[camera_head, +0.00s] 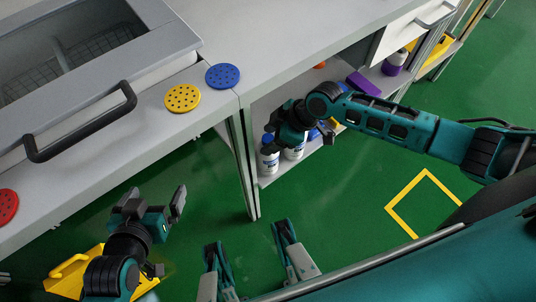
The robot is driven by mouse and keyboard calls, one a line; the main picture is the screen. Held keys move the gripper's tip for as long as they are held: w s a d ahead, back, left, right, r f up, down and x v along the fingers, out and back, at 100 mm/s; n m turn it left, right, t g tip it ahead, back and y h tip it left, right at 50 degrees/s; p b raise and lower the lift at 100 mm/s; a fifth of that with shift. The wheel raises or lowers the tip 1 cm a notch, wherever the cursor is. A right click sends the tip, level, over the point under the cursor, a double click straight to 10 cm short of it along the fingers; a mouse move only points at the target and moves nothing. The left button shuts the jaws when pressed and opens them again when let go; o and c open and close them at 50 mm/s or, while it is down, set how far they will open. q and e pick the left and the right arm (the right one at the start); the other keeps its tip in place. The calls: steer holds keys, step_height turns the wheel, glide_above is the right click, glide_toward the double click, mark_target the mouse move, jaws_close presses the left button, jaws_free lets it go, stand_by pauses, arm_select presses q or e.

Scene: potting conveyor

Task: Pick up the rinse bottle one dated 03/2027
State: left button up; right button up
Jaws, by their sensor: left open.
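A white bottle with a blue band (269,158) stands on the lower shelf of the open cabinet, near its left front. A second white and blue bottle (294,152) stands just right of it, partly hidden under my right gripper. No date can be read on either, so I cannot tell which is dated 03/2027. My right gripper (292,132) is inside the cabinet opening, over these bottles; its fingertips are not clear enough to show whether it is open or shut. My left gripper (153,201) is open and empty, above the green floor at lower left.
Blue (223,76), yellow (183,98) and red (6,206) perforated discs lie on the grey worktop (150,130). The cabinet's upright edge (248,170) stands left of the bottles.

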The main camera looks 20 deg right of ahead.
jaws_close()
stand_by(0.3)
stand_by(0.8)
steer(key=shift+r, duration=0.1)
